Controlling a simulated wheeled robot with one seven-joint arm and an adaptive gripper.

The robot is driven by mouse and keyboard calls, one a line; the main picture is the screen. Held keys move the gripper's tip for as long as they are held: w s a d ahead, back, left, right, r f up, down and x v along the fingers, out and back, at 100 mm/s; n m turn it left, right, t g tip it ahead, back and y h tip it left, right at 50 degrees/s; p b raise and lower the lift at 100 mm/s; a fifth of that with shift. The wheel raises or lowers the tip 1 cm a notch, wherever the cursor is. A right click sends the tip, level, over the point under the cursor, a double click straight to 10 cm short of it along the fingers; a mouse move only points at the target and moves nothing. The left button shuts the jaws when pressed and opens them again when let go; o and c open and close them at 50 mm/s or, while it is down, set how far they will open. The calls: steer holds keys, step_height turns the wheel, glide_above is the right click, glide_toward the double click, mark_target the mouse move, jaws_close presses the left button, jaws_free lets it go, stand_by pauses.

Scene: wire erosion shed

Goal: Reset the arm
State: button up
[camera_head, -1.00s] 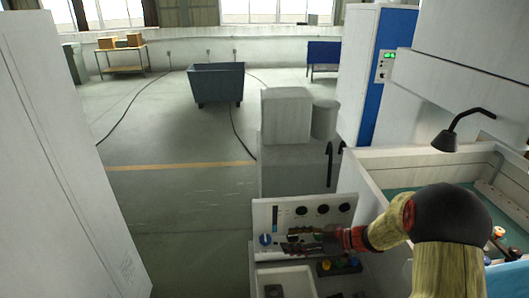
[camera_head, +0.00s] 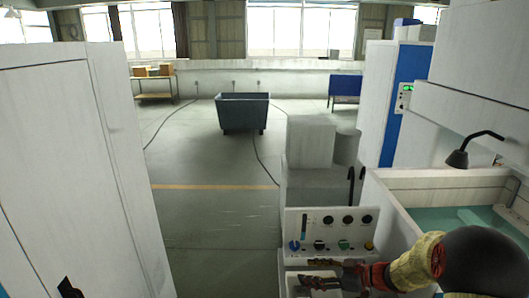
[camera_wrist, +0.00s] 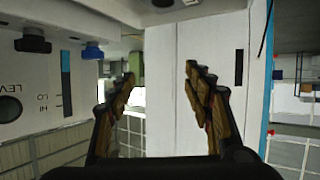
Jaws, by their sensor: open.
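My gripper (camera_head: 318,273) is at the lower middle of the head view, in front of the lower edge of a white control panel (camera_head: 291,221). My arm reaches in from the lower right corner. In the wrist view, the two fingers of my gripper (camera_wrist: 160,78) stand apart with nothing between them. The panel (camera_wrist: 30,75) fills the left of the wrist view, with a blue level gauge and knobs. I cannot tell whether the fingers touch the panel.
A tank with teal liquid (camera_head: 450,219) and a black lamp (camera_head: 458,158) are at the right. A white cabinet (camera_head: 60,150) closes off the left. A dark cart (camera_head: 243,113) stands on the floor behind. The floor between cabinet and panel is clear.

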steer(key=w+d+r+m+t+h, duration=0.1)
steer(key=w+d+r+t+h, duration=0.2)
steer(key=r, duration=0.2)
steer(key=w+d+r+m+t+h, duration=0.2)
steer(key=w+r+h, duration=0.1)
steer(key=r, duration=0.3)
steer(key=s+d+r+m+t+h, duration=0.1)
steer(key=s+d+r+m+h, duration=0.4)
steer(key=s+d+r+h, duration=0.4)
steer(key=s+a+f+m+g+y, duration=0.1)
steer(key=s+a+g, duration=0.1)
steer(key=s, duration=0.8)
steer(key=s+a+f+m+g+y, duration=0.1)
steer(key=s+a, duration=0.4)
steer(key=s, duration=0.5)
steer(key=s+a+f+m+g+y+b, duration=0.1)
steer(key=s+a+f+m+g, duration=0.1)
steer(key=s, duration=0.8)
steer(key=shift+s+a+m+g, duration=0.3)
steer(key=shift+a+g, duration=0.35)
steer(key=shift+g, duration=0.25)
